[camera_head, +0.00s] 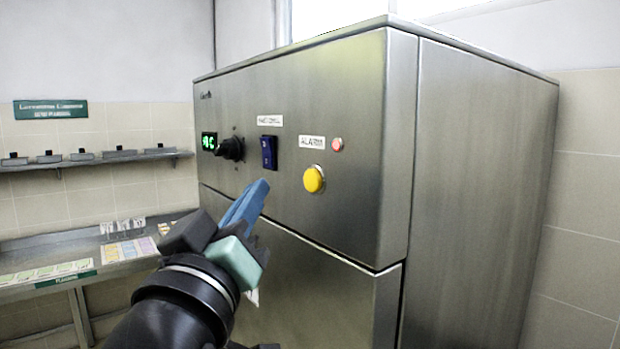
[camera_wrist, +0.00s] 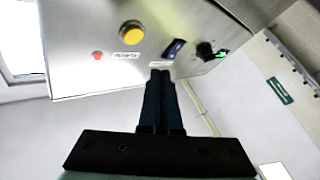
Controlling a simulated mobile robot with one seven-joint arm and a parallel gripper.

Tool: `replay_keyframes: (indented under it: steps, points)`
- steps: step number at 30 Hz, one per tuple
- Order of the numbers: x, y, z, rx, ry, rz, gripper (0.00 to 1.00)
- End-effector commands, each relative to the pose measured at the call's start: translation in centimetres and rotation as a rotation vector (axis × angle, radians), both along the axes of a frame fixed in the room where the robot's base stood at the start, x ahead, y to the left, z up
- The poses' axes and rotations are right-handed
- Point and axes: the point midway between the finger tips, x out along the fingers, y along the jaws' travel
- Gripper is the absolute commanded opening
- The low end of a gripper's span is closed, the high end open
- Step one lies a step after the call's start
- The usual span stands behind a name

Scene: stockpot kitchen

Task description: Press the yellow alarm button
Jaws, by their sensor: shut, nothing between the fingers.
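The yellow alarm button (camera_head: 313,179) is on the front of a steel cabinet (camera_head: 330,90), just below a white ALARM label (camera_head: 312,142). It also shows in the wrist view (camera_wrist: 131,33), upside down, beyond the fingertips and to their left. My gripper (camera_head: 258,188) has blue fingers that are shut and empty. In the head view its tips are to the left of the button and slightly lower, apart from it. The distance from the fingertips to the cabinet face is hard to tell.
A small red light (camera_head: 337,145) is right of the label. A dark blue rocker switch (camera_head: 269,152), a black knob (camera_head: 231,149) and a green display (camera_head: 209,141) are to the left. A counter (camera_head: 60,265) with papers and a shelf (camera_head: 90,160) stand along the left wall.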

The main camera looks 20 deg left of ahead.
Motion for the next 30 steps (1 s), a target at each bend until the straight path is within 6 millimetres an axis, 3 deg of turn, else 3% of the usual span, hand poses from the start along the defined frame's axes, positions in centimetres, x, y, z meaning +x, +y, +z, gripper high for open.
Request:
replay_keyframes:
  steps: [6,12,30]
  points:
    - [2.2,-1.9,0.1,-0.001,0.001,-0.003,0.00]
    - [3.2,-2.6,0.1,0.000,-0.001,0.000,0.00]
    - [3.4,-2.7,0.0,0.000,-0.001,0.000,0.00]
